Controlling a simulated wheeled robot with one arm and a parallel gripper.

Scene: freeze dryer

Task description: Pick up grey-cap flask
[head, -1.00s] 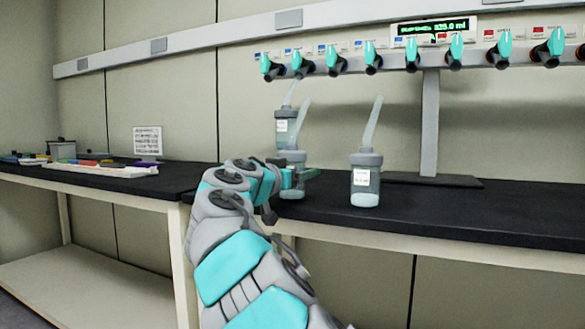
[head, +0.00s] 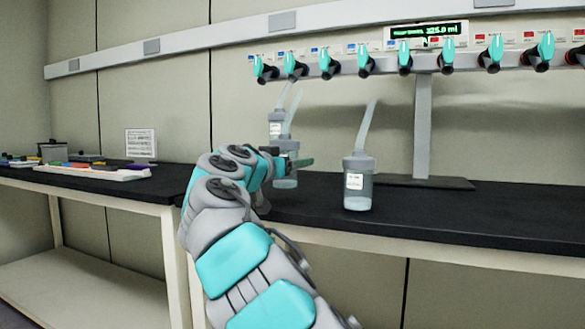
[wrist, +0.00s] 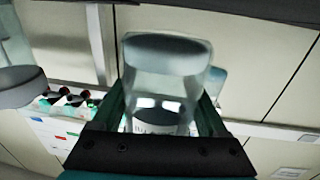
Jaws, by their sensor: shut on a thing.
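The grey-cap flask (head: 286,178), clear with a slanted tube on top, is in my gripper (head: 297,164). The fingers are shut around it, and it appears slightly clear of the black bench. In the wrist view, my gripper (wrist: 165,115) has one finger on each side of the flask (wrist: 165,85), which looks inverted there. The fingers hide part of it. Another grey-cap flask (head: 358,190) stands upright to the right, apart from my gripper.
A manifold rail with teal valves (head: 364,62) and a green display (head: 428,31) runs above the bench (head: 440,215). A grey post (head: 422,125) supports it. A white tray (head: 95,173) lies on the left bench. The right bench surface is largely clear.

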